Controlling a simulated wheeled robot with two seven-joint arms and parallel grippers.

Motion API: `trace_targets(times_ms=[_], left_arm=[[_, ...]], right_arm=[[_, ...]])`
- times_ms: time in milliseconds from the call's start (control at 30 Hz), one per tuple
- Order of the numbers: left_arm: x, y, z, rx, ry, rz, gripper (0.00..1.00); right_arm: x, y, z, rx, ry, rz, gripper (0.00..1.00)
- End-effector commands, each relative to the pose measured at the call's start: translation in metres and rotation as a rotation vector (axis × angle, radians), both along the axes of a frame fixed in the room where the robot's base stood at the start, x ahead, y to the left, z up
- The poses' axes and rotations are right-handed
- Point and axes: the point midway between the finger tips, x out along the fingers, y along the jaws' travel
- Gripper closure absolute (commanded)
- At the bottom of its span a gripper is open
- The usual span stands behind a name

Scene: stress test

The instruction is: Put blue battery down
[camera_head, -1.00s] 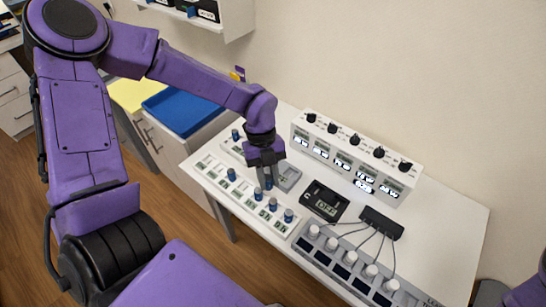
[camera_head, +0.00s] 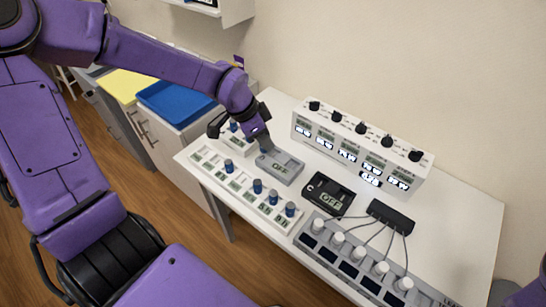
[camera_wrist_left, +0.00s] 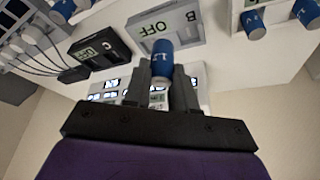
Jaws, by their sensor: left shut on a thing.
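My left gripper (camera_head: 264,145) is over the back left end of the grey device marked OFF (camera_head: 284,169). In the left wrist view it is shut on a blue battery (camera_wrist_left: 162,62), which sits between the two fingers. The battery is hidden or too small to make out in the head view. The grey device, marked B and OFF, also shows beyond the battery in the left wrist view (camera_wrist_left: 190,20). I cannot tell whether the battery touches it. My right gripper is out of view.
A white battery tray (camera_head: 209,163) with several blue batteries lies along the table's front left edge. A black device C (camera_head: 318,184), a cabled black box (camera_head: 391,216), a knob panel (camera_head: 343,266) and a white display box (camera_head: 362,158) stand to the right.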

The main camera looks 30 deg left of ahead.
Motion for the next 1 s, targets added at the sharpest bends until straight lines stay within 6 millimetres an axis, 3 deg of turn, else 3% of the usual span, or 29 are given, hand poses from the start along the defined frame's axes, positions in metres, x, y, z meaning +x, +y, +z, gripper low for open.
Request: trace_targets(times_ms=[33, 233, 333, 567, 733, 1000], left_arm=[[0.009, 0.002, -0.018, 0.000, -0.004, 0.000, 1.00], [0.031, 0.008, -0.040, 0.000, 0.000, -0.001, 1.00], [0.045, 0.012, -0.042, 0.002, 0.006, -0.001, 1.00], [0.064, 0.017, -0.067, 0.001, 0.005, -0.002, 1.00], [0.063, 0.016, -0.094, 0.001, 0.003, -0.003, 1.00], [0.063, 0.016, -0.097, 0.000, 0.000, -0.003, 1.00]], right_arm=[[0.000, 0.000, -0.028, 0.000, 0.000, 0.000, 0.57], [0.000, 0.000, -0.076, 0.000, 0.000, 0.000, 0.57], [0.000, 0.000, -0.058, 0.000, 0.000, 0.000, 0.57], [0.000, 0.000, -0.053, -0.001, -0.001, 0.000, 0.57], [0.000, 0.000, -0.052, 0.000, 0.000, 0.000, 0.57], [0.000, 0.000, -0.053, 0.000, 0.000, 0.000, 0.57]])
